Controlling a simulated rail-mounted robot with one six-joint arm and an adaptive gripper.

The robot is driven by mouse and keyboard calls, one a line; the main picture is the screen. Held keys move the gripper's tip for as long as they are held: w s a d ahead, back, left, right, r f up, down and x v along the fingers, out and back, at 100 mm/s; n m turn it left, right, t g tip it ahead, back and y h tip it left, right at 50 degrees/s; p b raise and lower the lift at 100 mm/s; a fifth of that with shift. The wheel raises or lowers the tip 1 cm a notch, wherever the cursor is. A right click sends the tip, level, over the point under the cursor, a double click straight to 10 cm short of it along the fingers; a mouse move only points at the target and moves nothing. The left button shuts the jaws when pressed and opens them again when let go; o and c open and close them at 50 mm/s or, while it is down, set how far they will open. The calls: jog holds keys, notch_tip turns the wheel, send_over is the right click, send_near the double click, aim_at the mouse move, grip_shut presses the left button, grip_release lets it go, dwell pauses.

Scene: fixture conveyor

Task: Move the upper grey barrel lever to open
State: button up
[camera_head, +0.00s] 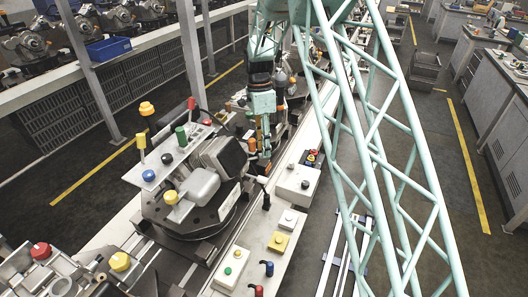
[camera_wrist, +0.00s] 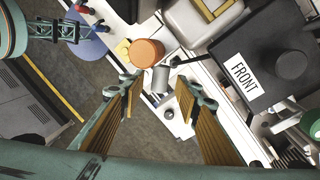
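A small grey barrel (camera_wrist: 161,79), which looks like the grey barrel lever, shows between my fingertips in the wrist view. An orange barrel (camera_wrist: 147,52) stands right beside it. My gripper (camera_wrist: 158,86) is open, with one finger on each side of the grey barrel and gaps visible. I cannot tell whether the fingers are level with it or above it. In the head view my gripper (camera_head: 264,150) points down at the far right side of the fixture (camera_head: 205,205), beside the orange barrel (camera_head: 252,144). The grey barrel is not clearly visible there.
The fixture carries red, green, yellow and blue knobs and a grey block (camera_head: 194,190). A white button box (camera_head: 298,185) stands to the right. A block marked FRONT (camera_wrist: 240,75) lies right of my fingers. Grey floor (camera_wrist: 60,60) shows at left.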

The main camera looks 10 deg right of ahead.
jog(key=shift+s+f, duration=0.2)
jog(key=shift+f, duration=0.95)
grip_shut()
